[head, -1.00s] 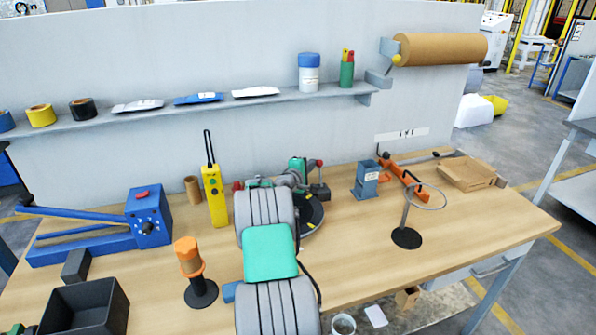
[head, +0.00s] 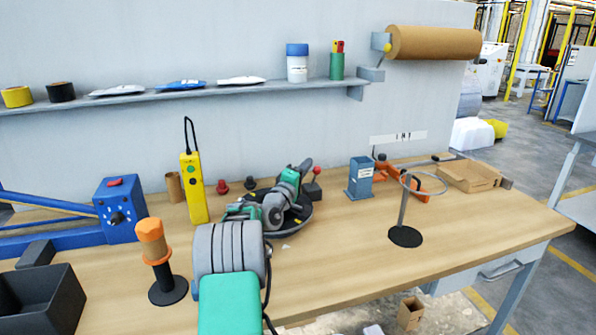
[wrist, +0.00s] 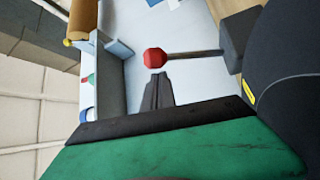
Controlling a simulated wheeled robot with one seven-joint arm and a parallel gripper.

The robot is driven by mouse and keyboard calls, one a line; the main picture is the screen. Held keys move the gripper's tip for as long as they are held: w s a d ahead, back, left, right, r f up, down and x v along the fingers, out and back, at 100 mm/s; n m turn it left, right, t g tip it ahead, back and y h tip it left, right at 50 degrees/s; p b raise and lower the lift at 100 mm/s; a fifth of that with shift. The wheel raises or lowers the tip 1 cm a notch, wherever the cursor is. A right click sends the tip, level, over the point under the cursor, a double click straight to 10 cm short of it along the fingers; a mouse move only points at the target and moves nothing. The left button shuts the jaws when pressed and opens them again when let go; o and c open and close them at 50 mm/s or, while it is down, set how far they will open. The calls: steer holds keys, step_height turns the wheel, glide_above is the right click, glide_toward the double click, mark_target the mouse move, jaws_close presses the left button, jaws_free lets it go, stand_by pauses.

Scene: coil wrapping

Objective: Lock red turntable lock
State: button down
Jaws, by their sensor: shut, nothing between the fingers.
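The red turntable lock shows as a red knob (head: 317,171) on a lever with a dark base at the back right of the black turntable (head: 299,223). In the wrist view the red knob (wrist: 154,58) sits on the end of a thin metal rod, which runs right to a dark block (wrist: 239,42) beside the turntable (wrist: 285,60). My gripper (wrist: 157,77) is shut and empty, its fingertips just below the knob in that view; I cannot tell whether they touch. In the head view my gripper (head: 306,164) is close left of the knob, and my arm covers much of the turntable.
A yellow pendant (head: 194,188) and a small red knob (head: 222,186) stand left of the turntable. A blue-grey holder (head: 360,180) and a ring stand (head: 404,236) are to the right. An orange-topped stand (head: 153,244) is at front left. The front right table top is clear.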

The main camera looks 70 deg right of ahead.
steer(key=shift+w+a, duration=0.1)
stand_by(0.3)
steer(key=s+a+r, duration=0.4)
steer(key=a+r, duration=0.9)
steer(key=shift+a, duration=0.2)
